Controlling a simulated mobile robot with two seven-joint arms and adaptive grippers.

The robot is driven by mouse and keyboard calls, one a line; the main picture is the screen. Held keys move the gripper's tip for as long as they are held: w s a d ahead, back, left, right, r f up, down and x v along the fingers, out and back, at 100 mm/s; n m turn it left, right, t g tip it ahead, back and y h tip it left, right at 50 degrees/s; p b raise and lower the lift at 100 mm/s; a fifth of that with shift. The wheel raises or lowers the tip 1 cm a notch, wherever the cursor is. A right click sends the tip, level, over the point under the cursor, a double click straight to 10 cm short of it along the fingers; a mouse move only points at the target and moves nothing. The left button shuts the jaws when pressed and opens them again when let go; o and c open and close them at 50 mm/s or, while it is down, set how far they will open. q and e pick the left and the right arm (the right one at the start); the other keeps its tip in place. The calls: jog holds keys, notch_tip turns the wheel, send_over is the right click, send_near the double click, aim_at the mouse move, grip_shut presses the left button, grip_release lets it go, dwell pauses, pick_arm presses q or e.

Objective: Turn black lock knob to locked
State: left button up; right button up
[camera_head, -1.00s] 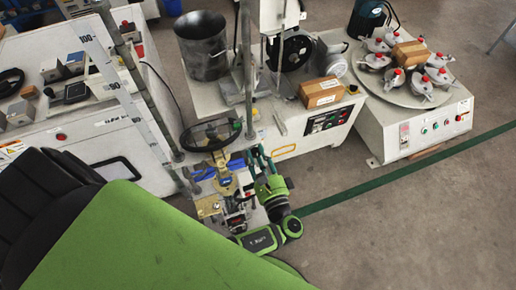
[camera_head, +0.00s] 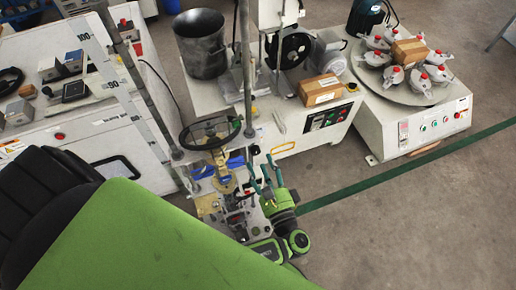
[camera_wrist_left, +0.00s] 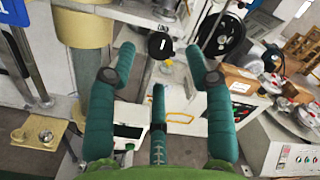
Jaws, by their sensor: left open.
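The black lock knob (camera_wrist_left: 159,46) is a round black disc with a short, near-upright white mark, on a pale panel in the left wrist view. Dark lettering stands on the panel just above it, too small to read surely. My left gripper (camera_wrist_left: 160,68) has teal fingers spread wide, with nothing between them. The knob shows beyond the gap between the fingertips; I see no contact. In the head view my left gripper (camera_head: 261,166) is beside the machine with the black handwheel (camera_head: 210,133); I cannot make out the knob there. My right gripper is out of view.
A tan column (camera_wrist_left: 85,30) and a brass-coloured plate (camera_wrist_left: 38,132) are left of my fingers in the wrist view. A cardboard box (camera_head: 321,91) sits on the white machine behind. A turntable unit (camera_head: 405,97) is at the right. Floor right of my arm is clear.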

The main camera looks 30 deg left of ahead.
pick_arm(q)
jog(key=v, duration=0.3)
dwell(0.5)
jog(key=s+a+f+n+g+h+p, duration=0.1)
jog(key=s+a+f+g+h, duration=0.2)
jog(key=f, duration=0.5)
jog(key=s+a+f+g+h, duration=0.1)
jog(key=s+f+g, duration=0.2)
jog(key=s+f, duration=0.3)
jog(key=s+a+f+n+g+h+p, duration=0.1)
jog(key=s+a+f+g+h, duration=0.15)
jog(key=f, duration=0.65)
jog(key=s+f+n+g+h, duration=0.1)
jog(key=s+f+n+h, duration=0.2)
jog(key=s+n, duration=0.3)
jog(key=s+a+f+n+g+h+p, duration=0.1)
jog(key=s+f+n+g+h, duration=0.1)
jog(key=s+f+n+h, duration=0.2)
jog(key=s+f+n, duration=0.1)
jog(key=s+n, duration=0.2)
jog(key=s, duration=0.4)
jog(key=shift+a+f, duration=0.2)
jog(key=shift+a, duration=0.05)
jog(key=shift+w, duration=0.1)
